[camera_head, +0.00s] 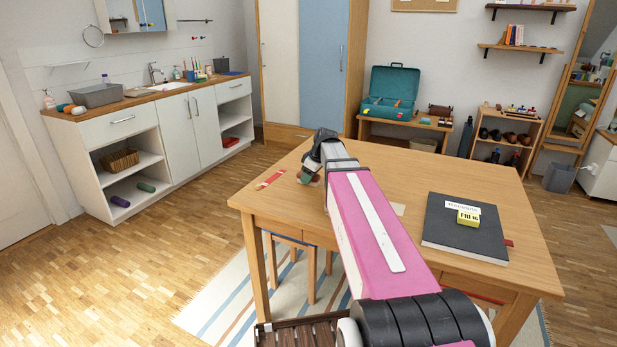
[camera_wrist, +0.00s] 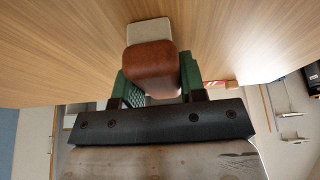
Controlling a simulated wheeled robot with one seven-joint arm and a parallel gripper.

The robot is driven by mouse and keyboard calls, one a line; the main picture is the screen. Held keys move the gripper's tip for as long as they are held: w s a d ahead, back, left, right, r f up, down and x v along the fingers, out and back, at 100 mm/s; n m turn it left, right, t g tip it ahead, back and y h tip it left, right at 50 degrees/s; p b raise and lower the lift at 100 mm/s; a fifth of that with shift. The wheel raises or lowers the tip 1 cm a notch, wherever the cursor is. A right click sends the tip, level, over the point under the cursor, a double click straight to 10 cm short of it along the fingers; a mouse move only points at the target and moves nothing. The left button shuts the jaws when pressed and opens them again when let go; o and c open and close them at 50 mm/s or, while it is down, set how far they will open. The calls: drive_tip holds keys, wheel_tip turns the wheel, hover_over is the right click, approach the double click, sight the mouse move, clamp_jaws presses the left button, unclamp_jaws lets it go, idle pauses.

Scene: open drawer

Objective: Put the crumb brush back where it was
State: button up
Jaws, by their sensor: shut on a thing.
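The crumb brush (camera_wrist: 150,65) shows in the wrist view as a reddish-brown wooden block with a cream part (camera_wrist: 148,31) beyond it, probably its bristles. My gripper (camera_wrist: 154,82) is shut on the brown block, with a green finger on each side. In the head view my gripper (camera_head: 307,178) is low over the far left part of the wooden table (camera_head: 480,190). The brush is mostly hidden there by my arm. I cannot tell whether the brush touches the tabletop.
A red and white strip (camera_head: 270,180) lies left of my gripper. A black book (camera_head: 465,240) with a yellow date block (camera_head: 468,218) on it lies at the table's right. A small beige square (camera_head: 398,209) lies beside my arm. Bare tabletop lies between the book and the far edge.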

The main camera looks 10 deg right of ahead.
drive_tip(key=o, duration=1)
drive_tip(key=shift+c, duration=0.2)
drive_tip(key=shift+r, duration=0.1)
drive_tip(key=v, duration=1.2)
drive_tip(key=shift+r, duration=0.1)
